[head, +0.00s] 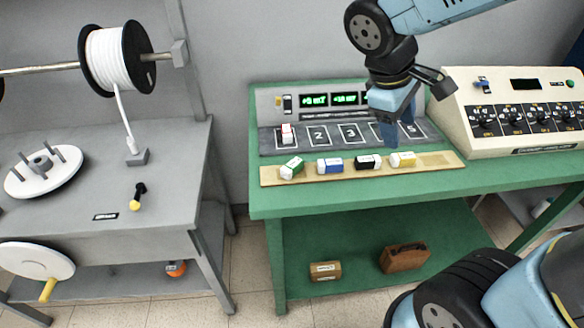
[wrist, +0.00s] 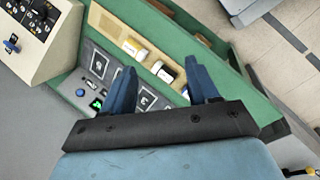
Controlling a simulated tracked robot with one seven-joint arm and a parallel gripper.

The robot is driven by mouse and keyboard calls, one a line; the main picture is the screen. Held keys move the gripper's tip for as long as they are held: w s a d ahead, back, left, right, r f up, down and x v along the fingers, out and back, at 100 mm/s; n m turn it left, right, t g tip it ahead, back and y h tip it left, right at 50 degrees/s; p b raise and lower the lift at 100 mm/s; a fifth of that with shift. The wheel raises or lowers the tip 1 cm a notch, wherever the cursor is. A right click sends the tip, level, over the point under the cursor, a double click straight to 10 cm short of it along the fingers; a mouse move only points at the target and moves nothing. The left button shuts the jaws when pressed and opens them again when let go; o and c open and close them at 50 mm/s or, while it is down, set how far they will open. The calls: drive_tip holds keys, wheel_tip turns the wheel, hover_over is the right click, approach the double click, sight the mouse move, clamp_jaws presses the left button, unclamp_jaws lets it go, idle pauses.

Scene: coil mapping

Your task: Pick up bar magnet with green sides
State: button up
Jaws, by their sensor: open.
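The bar magnet with green sides (head: 292,168) is white-topped and lies at the left end of a wooden strip (head: 440,163) along the green bench's front. It sits slightly turned. In the wrist view I cannot make it out; the fingers and gripper body cover part of the strip. My gripper (head: 397,130) is open and empty, above the right part of the panel, well to the right of the green magnet. In the wrist view its two blue fingers (wrist: 160,74) are spread apart.
Magnets with blue (head: 330,166), black (head: 368,162) and yellow (head: 402,160) sides share the strip. A red-sided magnet (head: 287,134) stands on the numbered panel's left slot. A control console (head: 512,110) stands right; a grey winding bench (head: 160,170) stands left.

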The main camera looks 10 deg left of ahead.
drive_tip(key=a+f+n+t+h, duration=0.2)
drive_tip(key=a+f+n, duration=0.1)
drive_tip(key=a+n, duration=0.3)
drive_tip(key=a+f+n+t+h, duration=0.2)
drive_tip(key=a+f+n, duration=0.2)
drive_tip(key=a, duration=0.4)
drive_tip(key=n+t+y, duration=0.1)
drive_tip(key=n+t, duration=0.5)
drive_tip(key=n, duration=0.3)
approach(292, 165)
drive_tip(key=x, duration=1.1)
drive_tip(key=shift+a, duration=0.1)
drive_tip(key=shift+c, duration=0.3)
clamp_jaws()
